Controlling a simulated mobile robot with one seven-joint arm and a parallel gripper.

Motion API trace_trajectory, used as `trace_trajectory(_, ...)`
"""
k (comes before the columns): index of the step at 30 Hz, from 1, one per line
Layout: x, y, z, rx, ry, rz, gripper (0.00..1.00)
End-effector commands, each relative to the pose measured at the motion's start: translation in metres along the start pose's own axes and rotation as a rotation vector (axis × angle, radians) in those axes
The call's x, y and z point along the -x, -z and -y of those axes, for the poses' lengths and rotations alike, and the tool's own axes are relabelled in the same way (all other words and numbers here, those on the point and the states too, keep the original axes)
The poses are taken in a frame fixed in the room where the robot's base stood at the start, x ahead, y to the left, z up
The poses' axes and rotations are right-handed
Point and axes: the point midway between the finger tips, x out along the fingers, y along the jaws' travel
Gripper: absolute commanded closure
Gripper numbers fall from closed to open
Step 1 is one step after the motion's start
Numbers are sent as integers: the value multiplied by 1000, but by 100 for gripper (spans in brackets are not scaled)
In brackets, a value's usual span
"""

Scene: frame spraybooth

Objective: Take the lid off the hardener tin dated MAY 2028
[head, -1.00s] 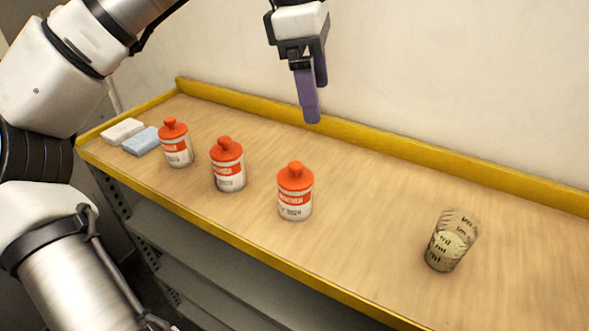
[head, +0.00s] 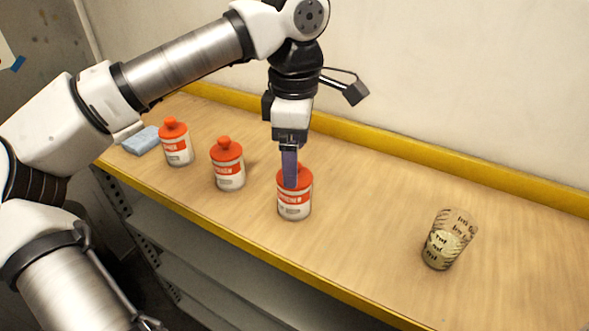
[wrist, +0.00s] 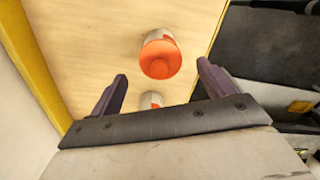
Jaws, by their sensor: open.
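Three white tins with orange knobbed lids stand upright on the wooden bench: a left tin (head: 178,150), a middle tin (head: 229,175) and a right tin (head: 293,207). Their small print is too blurred for me to read any date. My gripper (head: 290,184) points down at the right tin, a finger overlapping its orange lid in the head view. In the wrist view, the fingers of my gripper (wrist: 162,72) are spread apart, with an orange lid (wrist: 160,60) showing between and beyond the tips. Another tin (wrist: 150,99) is partly hidden behind the gripper body.
A clear measuring cup (head: 447,246) with pale liquid stands to the right. A raised yellow ledge (head: 440,169) runs along the wall. The bench between right tin and cup is clear.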

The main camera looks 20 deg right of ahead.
Motion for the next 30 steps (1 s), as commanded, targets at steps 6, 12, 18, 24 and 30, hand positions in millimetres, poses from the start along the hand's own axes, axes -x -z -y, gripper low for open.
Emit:
trace_trajectory(6,-24,0,1,2,0,1,19)
trace_trajectory(12,-26,0,1,2,0,1,19)
trace_trajectory(18,-26,0,1,1,0,1,39)
trace_trajectory(24,-26,0,1,1,0,1,65)
trace_trajectory(30,-26,0,1,1,-1,1,67)
